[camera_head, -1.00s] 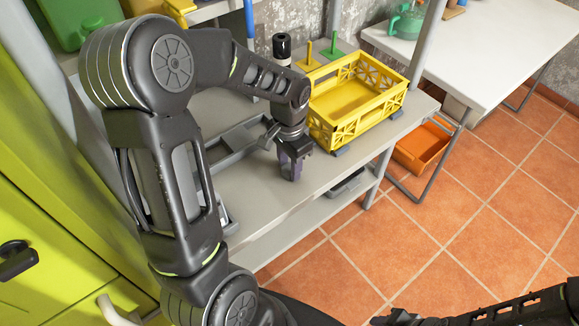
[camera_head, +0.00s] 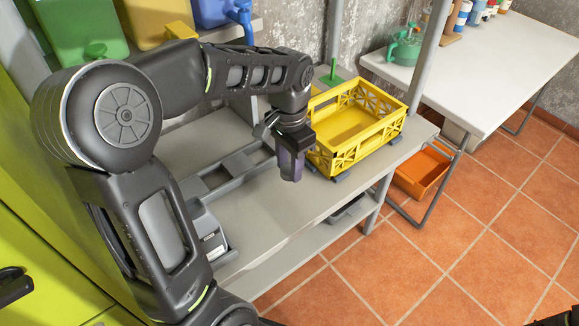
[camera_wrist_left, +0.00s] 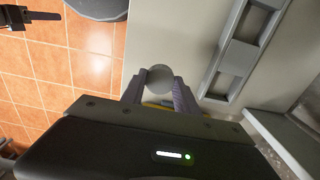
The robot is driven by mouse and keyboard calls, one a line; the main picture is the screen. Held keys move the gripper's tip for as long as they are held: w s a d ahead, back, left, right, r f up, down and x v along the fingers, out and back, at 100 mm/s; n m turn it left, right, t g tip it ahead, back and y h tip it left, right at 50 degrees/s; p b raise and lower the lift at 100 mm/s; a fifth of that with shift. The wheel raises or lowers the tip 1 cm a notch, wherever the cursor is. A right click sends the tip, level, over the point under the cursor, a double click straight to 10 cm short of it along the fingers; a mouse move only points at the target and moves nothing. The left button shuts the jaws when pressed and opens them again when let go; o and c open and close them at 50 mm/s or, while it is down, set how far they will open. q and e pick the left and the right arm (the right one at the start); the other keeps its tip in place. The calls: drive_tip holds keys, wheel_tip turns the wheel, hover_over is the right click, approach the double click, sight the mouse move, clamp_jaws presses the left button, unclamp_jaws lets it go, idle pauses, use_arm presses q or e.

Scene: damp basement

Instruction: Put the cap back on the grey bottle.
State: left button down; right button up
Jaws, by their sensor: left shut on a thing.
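My left gripper (camera_head: 290,168) hangs above the shelf top, left of the yellow crate. Its purplish fingers are shut on a round grey piece, which looks like the cap (camera_wrist_left: 159,74); it shows between the fingertips in the left wrist view. In the head view the fingers hide this piece. I cannot make out the grey bottle; my left arm covers part of the shelf top. A dark part, seemingly my right gripper (camera_wrist_left: 16,17), shows at the top left of the left wrist view, with its fingers unclear.
A grey slotted holder (camera_head: 232,170) lies left of the gripper. The yellow crate (camera_head: 325,164) stands close on the right. The shelf's front strip (camera_head: 285,215) is clear. An orange bin (camera_head: 420,175) and a white table (camera_head: 470,88) are farther right.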

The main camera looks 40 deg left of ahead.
idle(0.4)
use_arm(q)
drive_tip(key=w+d+f+n, duration=0.3)
drive_tip(key=w+d+f, duration=0.1)
drive_tip(key=w+d, duration=0.6)
drive_tip(key=shift+w+d+f, duration=0.3)
drive_tip(key=shift+d, duration=0.9)
